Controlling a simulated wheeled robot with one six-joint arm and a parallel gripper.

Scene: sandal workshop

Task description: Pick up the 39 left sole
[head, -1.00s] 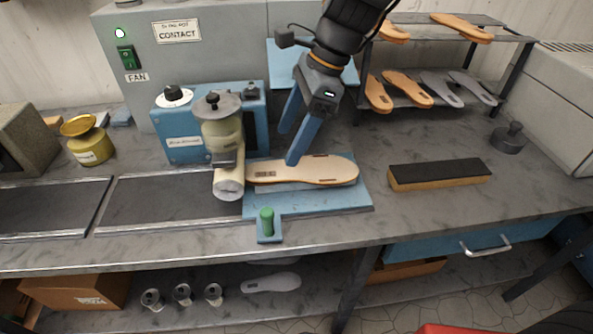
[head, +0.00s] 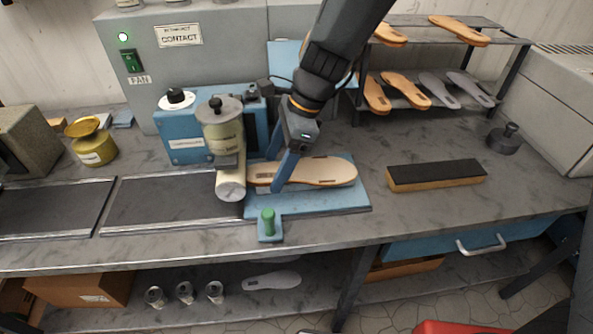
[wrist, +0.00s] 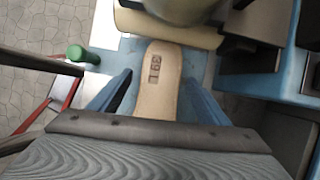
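The 39 left sole (head: 325,171) is tan and lies flat on a blue plate (head: 330,200) on the bench. In the wrist view the sole (wrist: 160,92) shows the marking "39 L" near its end. My gripper (head: 274,178) is over the sole's left part, close to the cream roller. In the wrist view its two blue fingers stand one on each side of the sole, with gaps between them and its edges. The gripper is open and holds nothing. In the head view the far finger is mostly hidden.
The cream roller (head: 231,184) and glue pot (head: 222,130) stand just left of my gripper. A green knob (head: 268,220) rises at the plate's front. A black-topped block (head: 437,176) lies to the right, and a rack (head: 505,60) with several soles stands behind.

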